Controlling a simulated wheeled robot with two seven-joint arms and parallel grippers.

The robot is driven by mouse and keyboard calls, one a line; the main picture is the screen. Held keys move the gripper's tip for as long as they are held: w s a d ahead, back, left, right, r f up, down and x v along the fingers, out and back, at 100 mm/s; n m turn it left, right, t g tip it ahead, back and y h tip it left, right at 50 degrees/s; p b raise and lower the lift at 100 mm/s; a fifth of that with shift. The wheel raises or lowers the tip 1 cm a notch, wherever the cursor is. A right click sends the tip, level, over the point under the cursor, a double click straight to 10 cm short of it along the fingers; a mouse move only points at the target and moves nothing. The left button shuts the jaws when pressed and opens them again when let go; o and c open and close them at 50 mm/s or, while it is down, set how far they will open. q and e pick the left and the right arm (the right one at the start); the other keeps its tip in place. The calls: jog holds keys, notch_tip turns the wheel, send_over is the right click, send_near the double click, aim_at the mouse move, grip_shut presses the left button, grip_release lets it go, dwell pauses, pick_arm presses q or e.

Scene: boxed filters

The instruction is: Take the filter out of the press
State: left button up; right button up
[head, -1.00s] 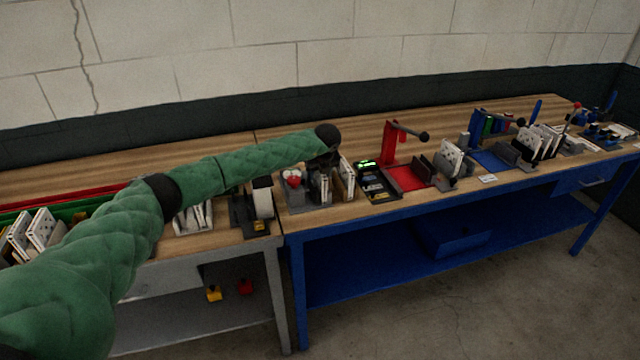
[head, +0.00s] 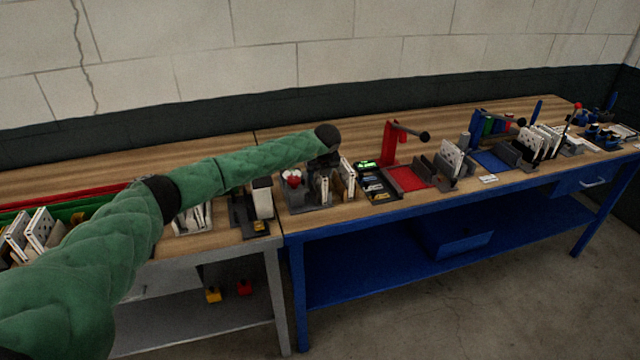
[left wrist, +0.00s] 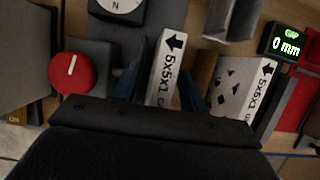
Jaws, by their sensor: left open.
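The press (head: 298,196) is a dark fixture with a red knob, at the left end of the blue bench; the knob (left wrist: 73,72) also shows in the left wrist view. A thin white filter (left wrist: 167,70) marked 5x5x1 with a black arrow stands upright in it. My left gripper (head: 323,172) is down over this filter. In the left wrist view my left gripper (left wrist: 160,92) is open, with one blue finger on each side of the filter. Whether the fingers touch it I cannot tell. The filter's lower part is hidden. My right gripper is out of view.
Another white 5x5x1 filter (left wrist: 240,90) stands close on the right. Beyond it are a display reading GAP 0 mm (left wrist: 285,42) and a red lever press (head: 390,145). A dark stand with a white block (head: 262,197) is on the left. The bench behind is clear.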

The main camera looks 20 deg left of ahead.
pick_arm(q)
grip_shut()
